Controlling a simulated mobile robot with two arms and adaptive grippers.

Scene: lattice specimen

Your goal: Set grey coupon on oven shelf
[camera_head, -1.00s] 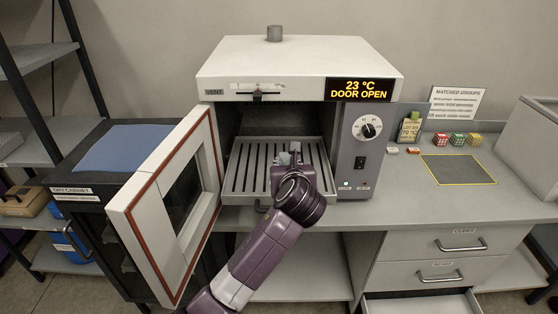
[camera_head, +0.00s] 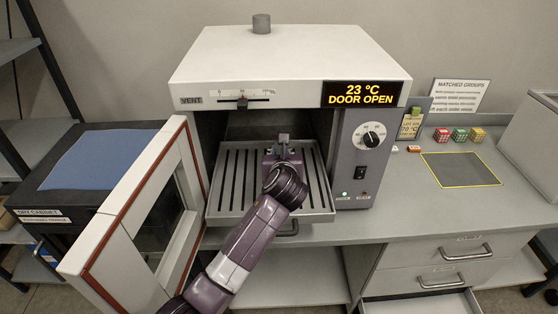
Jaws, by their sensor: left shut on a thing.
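The oven (camera_head: 290,60) stands open, and its display reads 23 °C, DOOR OPEN. Its slotted shelf (camera_head: 228,207) is pulled out at the front of the chamber. My left gripper (camera_head: 283,145) reaches over the shelf from below, pointing into the oven. It is shut on a small grey piece, likely the grey coupon (camera_head: 283,138), at its tips. The wrist hides most of the fingers, and I cannot tell whether the piece touches the shelf. My right gripper is not in view.
The open oven door (camera_head: 140,215) stands left of the shelf, close to my left arm. A dry cabinet (camera_head: 50,200) with a blue mat (camera_head: 100,158) is further left. Several lattice cubes (camera_head: 460,135) and a dark yellow-edged mat (camera_head: 460,170) lie on the right counter.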

